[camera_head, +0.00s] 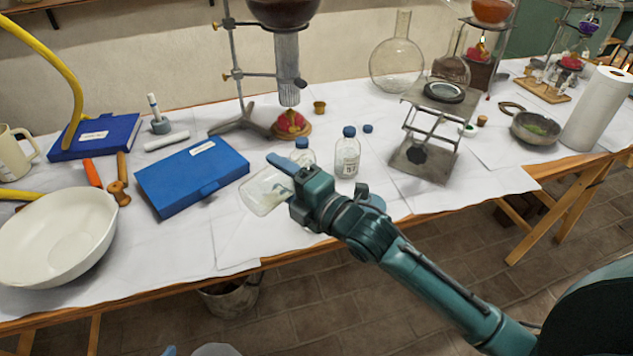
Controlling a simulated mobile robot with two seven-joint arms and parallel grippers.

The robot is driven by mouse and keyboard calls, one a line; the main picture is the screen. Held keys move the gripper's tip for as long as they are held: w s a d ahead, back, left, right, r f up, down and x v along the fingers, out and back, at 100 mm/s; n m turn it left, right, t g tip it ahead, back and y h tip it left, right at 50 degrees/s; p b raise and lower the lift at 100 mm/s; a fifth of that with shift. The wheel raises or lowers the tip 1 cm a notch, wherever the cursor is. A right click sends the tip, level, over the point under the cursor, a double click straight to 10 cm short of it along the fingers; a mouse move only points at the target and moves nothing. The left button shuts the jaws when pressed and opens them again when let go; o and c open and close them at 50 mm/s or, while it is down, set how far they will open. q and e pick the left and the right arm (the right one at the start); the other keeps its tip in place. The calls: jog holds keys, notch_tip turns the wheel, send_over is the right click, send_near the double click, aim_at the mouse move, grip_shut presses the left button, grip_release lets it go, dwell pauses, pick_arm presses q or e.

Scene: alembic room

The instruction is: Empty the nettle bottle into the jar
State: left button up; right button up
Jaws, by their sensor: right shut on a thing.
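My right gripper (279,181) reaches over the front of the table and is shut on a clear glass vessel (258,194). The vessel is tilted and looks mostly see-through. I cannot read a label on it, nor tell whether it is the nettle bottle or the jar. A small labelled glass bottle (347,158) with a blue cap stands upright just right of the gripper. Another clear glass bottle (304,157) with a blue top stands behind the gripper, its lower part hidden.
A blue box (190,177) and a white bowl (58,240) lie to the left. A lab jack (428,135) stands to the right, with a metal pan (535,127) beyond. A stand with a large flask is behind. White paper between them is partly clear.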

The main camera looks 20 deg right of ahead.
jog(key=shift+w+d+r+m+p, duration=0.15)
jog(key=shift+r+m+p, duration=0.45)
jog(key=shift+m+p, duration=0.35)
jog(key=shift+d+r+m+p, duration=0.1)
jog(key=shift+r+m+p, duration=0.45)
jog(key=shift+m+p, duration=0.4)
dwell(3.4)
jog(key=shift+r, duration=0.1)
jog(key=shift+d+r+m+p, duration=0.1)
jog(key=shift+d+m+p, duration=0.05)
jog(key=shift+m+p, duration=0.3)
jog(key=shift+w+r, duration=0.1)
jog(key=shift+d+r+m+p, duration=0.15)
jog(key=shift+r+m+p, duration=0.1)
jog(key=shift+m+p, duration=0.3)
